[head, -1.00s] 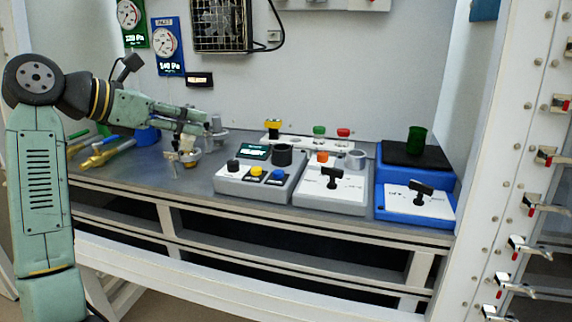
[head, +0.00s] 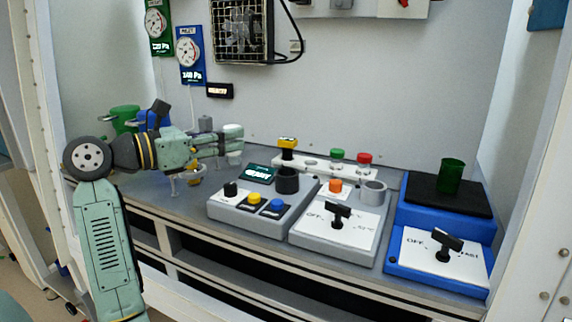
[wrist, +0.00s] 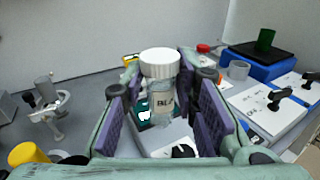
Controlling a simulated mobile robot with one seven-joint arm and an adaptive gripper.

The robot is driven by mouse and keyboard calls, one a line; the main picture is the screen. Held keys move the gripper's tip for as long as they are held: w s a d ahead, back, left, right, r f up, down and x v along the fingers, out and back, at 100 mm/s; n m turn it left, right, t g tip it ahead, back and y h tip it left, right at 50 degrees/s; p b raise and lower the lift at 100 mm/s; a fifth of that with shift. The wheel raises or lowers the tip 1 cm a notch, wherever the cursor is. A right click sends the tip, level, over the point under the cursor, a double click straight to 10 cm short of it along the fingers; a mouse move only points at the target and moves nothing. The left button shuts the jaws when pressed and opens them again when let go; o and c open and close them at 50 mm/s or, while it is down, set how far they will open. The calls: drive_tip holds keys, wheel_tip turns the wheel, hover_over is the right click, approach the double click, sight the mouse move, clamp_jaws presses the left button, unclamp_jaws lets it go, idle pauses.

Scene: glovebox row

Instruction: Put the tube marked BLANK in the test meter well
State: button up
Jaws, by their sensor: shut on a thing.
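The label is partly hidden. In the head view my gripper (head: 222,143) holds the white-capped tube (head: 233,133) above the bench, left of and behind the test meter. The test meter (head: 222,211) is a grey box with a green-lit display, black, yellow and blue knobs, and a dark round well (head: 287,180). The well stands to the right of my gripper. In the wrist view the held tube and gripper hide much of the meter.
A white rack (head: 312,163) with yellow, green and red caps stands behind the meter. Right of it are a grey box (head: 310,235) with a switch and grey ring, and a blue box (head: 412,262) bearing a green cup (head: 451,175). A small metal stand (head: 188,184) sits below my gripper.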

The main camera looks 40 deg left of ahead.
drive_tip(key=shift+w+d+f+p, duration=0.4)
drive_tip(key=shift+w+d+f, duration=0.5)
drive_tip(key=shift+d, duration=0.6)
drive_tip(key=shift+w+d+f+p, duration=0.35)
drive_tip(key=shift+w+d+f, duration=0.25)
drive_tip(key=shift+w+d, duration=0.75)
drive_tip(key=shift+w+d+f+p, duration=0.4)
drive_tip(key=shift+w+d+f, duration=0.4)
drive_tip(key=shift+d, duration=0.85)
drive_tip(key=shift+f, duration=0.2)
drive_tip(key=o, duration=1.1)
drive_tip(key=shift+r, duration=0.1)
